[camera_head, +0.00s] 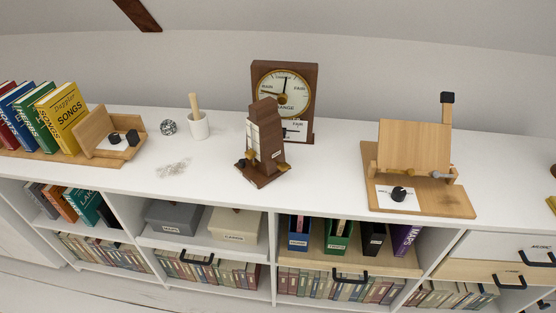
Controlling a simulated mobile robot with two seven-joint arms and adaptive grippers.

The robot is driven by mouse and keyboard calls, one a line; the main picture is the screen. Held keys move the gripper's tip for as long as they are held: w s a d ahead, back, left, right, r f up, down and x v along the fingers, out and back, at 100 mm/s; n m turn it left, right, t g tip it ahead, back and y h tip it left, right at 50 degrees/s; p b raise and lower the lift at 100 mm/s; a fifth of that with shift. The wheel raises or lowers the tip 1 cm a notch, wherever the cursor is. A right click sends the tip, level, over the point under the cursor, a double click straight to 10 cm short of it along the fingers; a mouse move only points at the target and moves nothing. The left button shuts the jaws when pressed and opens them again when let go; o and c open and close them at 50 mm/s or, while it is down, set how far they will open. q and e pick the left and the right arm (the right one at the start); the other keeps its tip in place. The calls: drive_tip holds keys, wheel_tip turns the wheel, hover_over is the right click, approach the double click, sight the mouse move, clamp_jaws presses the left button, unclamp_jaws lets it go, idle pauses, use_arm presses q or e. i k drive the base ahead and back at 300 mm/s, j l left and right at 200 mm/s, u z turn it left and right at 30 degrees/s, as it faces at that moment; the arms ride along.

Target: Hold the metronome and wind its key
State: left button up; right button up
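The metronome (268,140) is a dark brown, tapering wooden body with a pale front panel. It stands upright on the white desk top, near the middle of the view, in front of a brown barometer-like dial. A small brass-coloured piece, perhaps the key (286,152), sticks out at its right side. A dark knob (241,163) with a brass-coloured part beside it shows low on its left. I cannot tell for certain which of these is the winding key. Neither of my grippers shows in the head view, and nothing is touching the metronome.
The dial instrument (311,98) stands close behind the metronome. A white mortar-like cup (198,125) with a stick and a patterned ball (168,127) stand to the left. A wooden stand (414,152) on a board is at the right. Desk top is clear between metronome and board.

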sight(284, 166)
drive_tip(key=i+j, duration=0.2)
drive_tip(key=i+j+z, duration=0.2)
drive_tip(key=z, duration=0.2)
drive_tip(key=i+j+z, duration=0.15)
drive_tip(key=j+z, duration=0.25)
